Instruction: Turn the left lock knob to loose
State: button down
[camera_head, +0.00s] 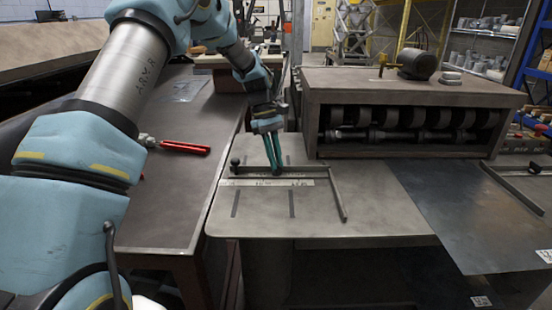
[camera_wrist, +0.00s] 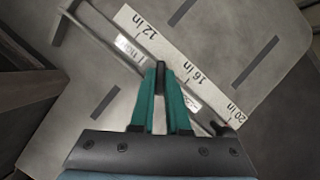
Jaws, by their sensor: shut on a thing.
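A grey stop bar (camera_head: 305,175) lies across the table beside a pale ruler strip (camera_head: 300,182); the strip also shows in the wrist view (camera_wrist: 183,55), marked 12, 16 and 20 in. My gripper (camera_head: 276,172) points down at the bar. In the wrist view its green fingers (camera_wrist: 160,70) are shut on a small dark knob (camera_wrist: 160,67), mostly hidden between the fingertips. Another dark knob (camera_head: 235,162) stands at the bar's left end. Small labels (camera_wrist: 130,47) sit along the bar; their words and the held knob's setting are unreadable.
The tabletop (camera_head: 250,220) has dark slots and is clear in front of the bar. A forming machine (camera_head: 400,90) stands behind right. A red-handled tool (camera_head: 185,147) lies on the bench at left. A dark metal sheet (camera_head: 460,200) lies at right.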

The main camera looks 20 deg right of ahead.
jog(key=c, duration=0.9)
grip_release()
jog(key=m+y, duration=0.1)
jog(key=m, duration=0.2)
jog(key=shift+d+f+m+b, duration=0.1)
jog(key=shift+d+m+b, duration=0.05)
jog(key=shift+m+b, duration=0.25)
jog(key=b+v, duration=0.2)
jog(key=v, duration=0.9)
jog(key=a+f+t, duration=0.3)
jog(key=a, duration=1.2)
jog(key=s+a+f+t, duration=0.1)
jog(key=s+a, duration=0.3)
jog(key=a, duration=0.4)
jog(key=s+a+f+t+b, duration=0.1)
jog(key=s+a+f, duration=0.2)
jog(key=a, duration=0.5)
jog(key=shift+s, duration=0.75)
